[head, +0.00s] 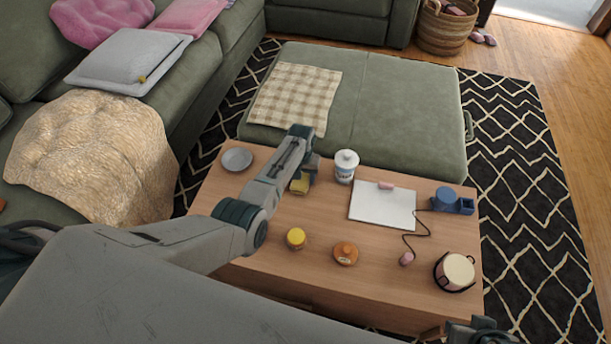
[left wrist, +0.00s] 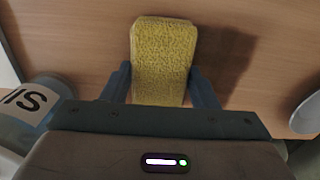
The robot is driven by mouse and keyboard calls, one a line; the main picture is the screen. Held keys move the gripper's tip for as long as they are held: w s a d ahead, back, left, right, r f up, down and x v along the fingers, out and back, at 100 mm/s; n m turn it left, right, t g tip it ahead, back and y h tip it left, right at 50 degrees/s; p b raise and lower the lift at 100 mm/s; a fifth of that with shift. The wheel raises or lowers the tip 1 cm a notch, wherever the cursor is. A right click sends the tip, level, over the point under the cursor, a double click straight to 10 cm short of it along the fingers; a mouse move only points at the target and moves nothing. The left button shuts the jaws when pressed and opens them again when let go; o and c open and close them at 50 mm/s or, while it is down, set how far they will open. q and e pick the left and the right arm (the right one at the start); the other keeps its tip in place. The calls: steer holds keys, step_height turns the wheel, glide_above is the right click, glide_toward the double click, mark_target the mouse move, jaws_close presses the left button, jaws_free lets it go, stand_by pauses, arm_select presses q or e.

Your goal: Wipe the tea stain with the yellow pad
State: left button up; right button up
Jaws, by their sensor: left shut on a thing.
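The yellow pad (head: 300,186) is in my left gripper (head: 306,176) over the far left part of the wooden table (head: 270,222). In the left wrist view the pad (left wrist: 163,50) sits between the two dark fingers, which are shut on its sides. A shadow falls on the wood beside it; I cannot tell whether the pad touches the table. I can make out no tea stain in either view; the arm and pad hide part of the tabletop. A dark part of what may be my right gripper (head: 480,328) shows at the bottom right edge, its jaws unclear.
A white lettered jar (head: 345,166) stands just right of the pad, a grey dish (head: 237,160) to its left. A yellow-topped jar (head: 296,238), orange jar (head: 345,253), white board (head: 383,208), blue corded object (head: 447,199) and cream pot (head: 455,271) also occupy the table.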

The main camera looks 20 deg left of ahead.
arm_select(q)
steer(key=shift+s+a+f+p, duration=0.1)
steer(key=shift+a+p, duration=0.05)
steer(key=shift+a, duration=0.65)
steer(key=shift+s+a+f+p, duration=0.1)
steer(key=shift+a+p, duration=0.05)
steer(key=shift+a, duration=0.65)
steer(key=shift+s+a+r+p, duration=0.15)
steer(key=shift+a+p, duration=0.25)
steer(key=shift+a, duration=1.35)
steer(key=shift+a+p, duration=0.3)
steer(key=shift+a, duration=1.55)
steer(key=shift+w+b, duration=0.85)
steer(key=shift+b, duration=0.2)
steer(key=shift+d, duration=0.2)
steer(key=shift+w+d+r+p, duration=0.15)
steer(key=shift+d+p, duration=0.35)
steer(key=shift+d, duration=3)
steer(key=shift+w+d, duration=0.15)
steer(key=shift+d, duration=1.6)
steer(key=shift+w+d+f+b, duration=0.1)
steer(key=shift+d+b, duration=0.05)
steer(key=shift+d, duration=0.8)
steer(key=shift+d+f+b, duration=0.1)
steer(key=shift+d+b, duration=0.05)
steer(key=shift+d, duration=0.75)
step_height(320, 180, up, 6)
steer(key=p, duration=0.6)
